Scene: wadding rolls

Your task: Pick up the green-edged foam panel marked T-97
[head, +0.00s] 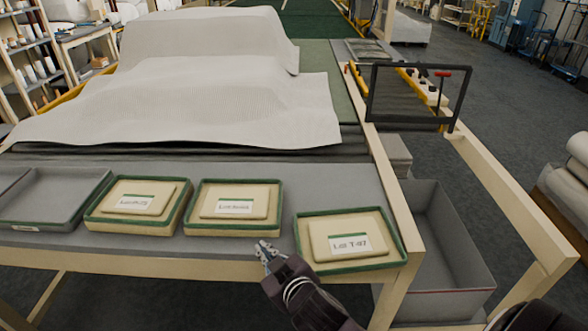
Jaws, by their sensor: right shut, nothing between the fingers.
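The green-edged foam panel labelled "Lot T-97" (350,241) lies flat near the front right corner of the grey table top. It is cream, with a raised middle and a white label with a green band. My right gripper (264,252) is at the table's front edge, just left of this panel and apart from it. Its fingers are shut and hold nothing. My left gripper is not in view.
Two similar green-edged panels, a middle one (235,204) and a left one (138,203), lie left of it; their labels are hard to read. A grey tray (50,198) is farther left. White wadding (190,100) covers the back. A grey bin (445,250) stands right of the table.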

